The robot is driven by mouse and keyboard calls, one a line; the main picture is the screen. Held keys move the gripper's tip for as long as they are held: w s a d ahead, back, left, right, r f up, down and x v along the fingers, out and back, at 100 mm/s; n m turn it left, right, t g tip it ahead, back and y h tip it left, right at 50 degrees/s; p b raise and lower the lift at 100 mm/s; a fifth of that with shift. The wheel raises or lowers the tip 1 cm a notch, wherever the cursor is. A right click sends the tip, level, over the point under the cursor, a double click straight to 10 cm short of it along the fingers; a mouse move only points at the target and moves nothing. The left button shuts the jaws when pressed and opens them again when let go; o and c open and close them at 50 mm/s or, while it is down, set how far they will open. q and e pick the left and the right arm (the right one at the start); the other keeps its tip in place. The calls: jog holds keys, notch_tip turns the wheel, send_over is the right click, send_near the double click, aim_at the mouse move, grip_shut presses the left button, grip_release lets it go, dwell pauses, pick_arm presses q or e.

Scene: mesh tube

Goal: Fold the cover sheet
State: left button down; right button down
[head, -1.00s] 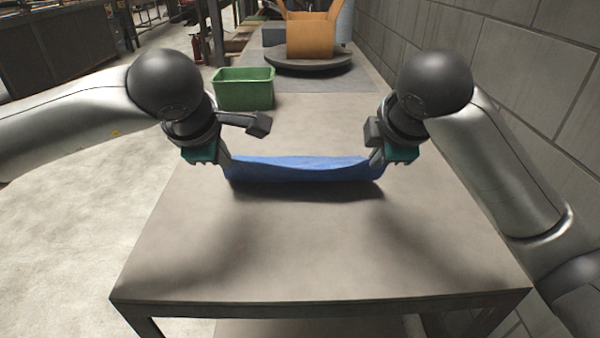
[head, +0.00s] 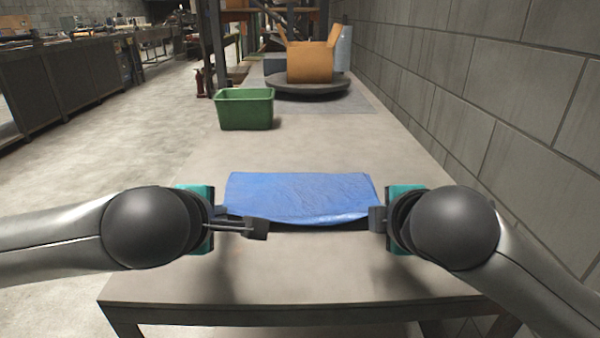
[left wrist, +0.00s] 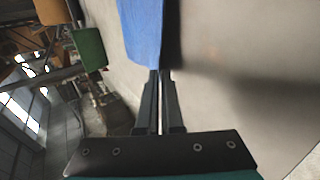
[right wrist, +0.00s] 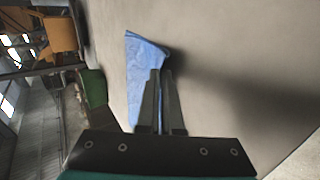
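The blue cover sheet (head: 298,195) is spread in front of me on the table, its near edge raised a little and sagging in the middle. My left gripper (head: 222,212) is at the sheet's near left corner, its fingers nearly together on the edge; the sheet also shows in the left wrist view (left wrist: 143,30). My right gripper (head: 382,212) is at the near right corner, its fingers closed on the edge; the sheet shows beyond them in the right wrist view (right wrist: 144,65). The fingertips are partly hidden in the head view.
The grey table (head: 290,275) is bare in front of and behind the sheet. A green bin (head: 245,112) stands at the back left. An open cardboard box (head: 310,62) sits on a dark round turntable (head: 308,87) at the back. A block wall (head: 480,110) runs along the right.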

pick_arm(q)
jog(key=c, duration=0.7)
grip_release()
pick_arm(e)
jog(key=c, duration=0.7)
grip_release()
pick_arm(q)
jog(key=s+r, duration=0.1)
jog(key=r, duration=0.2)
jog(key=s+r, duration=0.1)
jog(key=r, duration=0.2)
jog(key=s+r, duration=0.2)
jog(key=r, duration=0.1)
pick_arm(e)
jog(key=s+r, duration=0.1)
jog(key=r, duration=0.2)
jog(key=s+r, duration=0.1)
jog(key=r, duration=0.2)
jog(key=s+r, duration=0.2)
jog(key=r, duration=0.1)
